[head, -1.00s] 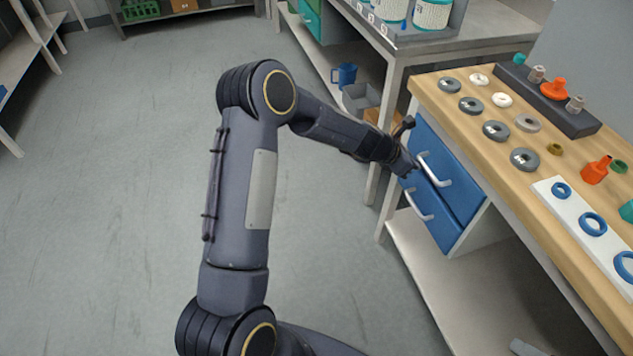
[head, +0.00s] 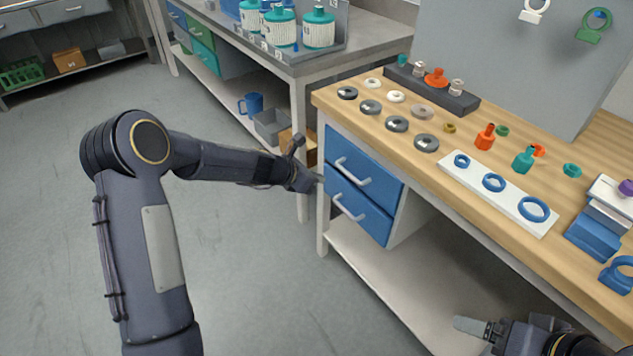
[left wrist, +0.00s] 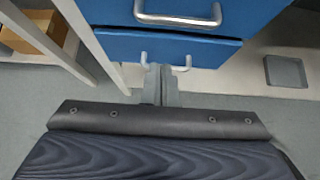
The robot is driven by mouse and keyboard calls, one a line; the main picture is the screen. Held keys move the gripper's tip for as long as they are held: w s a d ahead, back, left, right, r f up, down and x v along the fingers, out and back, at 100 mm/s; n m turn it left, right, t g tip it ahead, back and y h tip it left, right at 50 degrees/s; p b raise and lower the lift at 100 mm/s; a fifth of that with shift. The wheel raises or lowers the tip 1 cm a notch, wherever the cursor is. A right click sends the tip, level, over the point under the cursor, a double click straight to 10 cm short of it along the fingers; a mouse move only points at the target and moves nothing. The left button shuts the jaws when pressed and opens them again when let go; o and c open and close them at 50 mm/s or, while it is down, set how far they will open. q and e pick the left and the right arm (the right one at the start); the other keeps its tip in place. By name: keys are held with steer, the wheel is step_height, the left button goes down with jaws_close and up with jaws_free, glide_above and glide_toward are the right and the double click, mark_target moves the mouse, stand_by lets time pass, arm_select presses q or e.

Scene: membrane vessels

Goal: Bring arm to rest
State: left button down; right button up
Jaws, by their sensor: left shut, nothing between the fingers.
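My left arm reaches in from the left of the head view. Its gripper (head: 317,179) is at the left edge of the blue drawers under the wooden workbench (head: 330,97). In the left wrist view the left fingers (left wrist: 161,85) are together and empty. They cover the middle of the lower drawer's handle (left wrist: 184,66); I cannot tell whether they touch it. The upper drawer (head: 378,180) and lower drawer (head: 362,213) look closed. My right gripper (head: 470,326) shows at the bottom right of the head view, beside the bench's front; its opening is unclear.
The bench carries grey and white rings, a dark rack (head: 440,92), orange and teal fittings, and a white strip (head: 520,210) with blue rings. A second bench (head: 350,45) with teal-lidded tubs stands behind. A lower shelf (head: 400,290) lies beneath. The floor at left is clear.

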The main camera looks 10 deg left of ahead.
arm_select(q)
steer(key=s+a+r+m+g+p, duration=0.15)
steer(key=s+r+m+p, duration=0.25)
steer(key=s+r+m, duration=0.5)
steer(key=s+a+r+m+t+p, duration=0.1)
steer(key=s+a+r+m+p, duration=0.2)
steer(key=s+r, duration=1)
steer(key=s+r+m+y+p, duration=0.1)
steer(key=s+r+m+p, duration=0.1)
steer(key=s+m, duration=0.5)
steer(key=s+a+r+m+g+y+p, duration=0.1)
steer(key=s+r+m+p, duration=0.1)
steer(key=s+m, duration=0.5)
steer(key=s+p, duration=0.1)
steer(key=s, duration=0.2)
steer(key=shift+r+y+p, duration=0.25)
steer(key=shift+y+p, duration=0.05)
steer(key=shift+y, duration=0.1)
steer(key=shift+s+g, duration=0.1)
steer(key=shift+g, duration=0.15)
